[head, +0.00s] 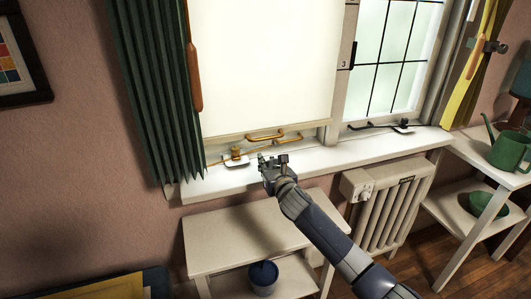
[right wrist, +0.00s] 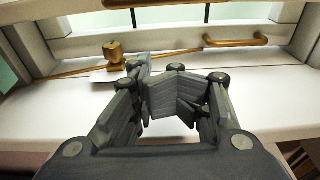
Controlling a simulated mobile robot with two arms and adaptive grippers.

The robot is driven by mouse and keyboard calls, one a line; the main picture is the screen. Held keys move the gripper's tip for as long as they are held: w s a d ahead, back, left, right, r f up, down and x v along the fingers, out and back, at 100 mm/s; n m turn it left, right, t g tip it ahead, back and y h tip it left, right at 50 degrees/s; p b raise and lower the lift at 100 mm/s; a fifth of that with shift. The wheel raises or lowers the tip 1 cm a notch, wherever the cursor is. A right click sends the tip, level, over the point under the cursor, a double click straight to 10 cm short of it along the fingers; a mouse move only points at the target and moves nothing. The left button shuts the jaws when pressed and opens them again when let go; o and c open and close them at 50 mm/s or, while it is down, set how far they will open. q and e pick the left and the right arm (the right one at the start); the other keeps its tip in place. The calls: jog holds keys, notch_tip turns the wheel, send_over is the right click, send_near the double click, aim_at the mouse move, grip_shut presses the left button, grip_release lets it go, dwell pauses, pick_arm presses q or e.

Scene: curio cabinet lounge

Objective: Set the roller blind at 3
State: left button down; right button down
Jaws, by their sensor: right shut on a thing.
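The pale roller blind (head: 265,65) hangs low over the left window pane, its lower edge just above the brass handle. A printed 3 (head: 344,64) stands on the frame at its right, beside a dark marker (head: 353,54). My right gripper (head: 268,162) is over the white sill, below the blind and apart from the pull. In the right wrist view its fingers (right wrist: 180,95) are closed together; what they hold cannot be made out. My left gripper is not in view.
A brass latch (head: 235,155) and brass handle (head: 272,136) sit close by the right gripper. A dark green curtain (head: 155,90) hangs at left. Below are a white side table (head: 225,240) and a radiator (head: 395,212); a green watering can (head: 508,150) stands at right.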

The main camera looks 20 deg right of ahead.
jog(key=r, duration=0.1)
jog(key=w+r+p, duration=0.1)
jog(key=r, duration=0.1)
jog(key=shift+s+r+p, duration=0.2)
jog(key=shift+r+p, duration=0.15)
jog(key=shift+r, duration=0.1)
jog(key=shift+w+f, duration=0.1)
jog(key=p, duration=1.8)
send_near(266, 98)
jog(key=w, duration=0.1)
jog(key=w+a+r, duration=0.1)
jog(key=w+a, duration=0.1)
jog(key=shift+w+a+r, duration=0.1)
jog(key=shift+a+r, duration=0.1)
jog(key=shift+r, duration=0.05)
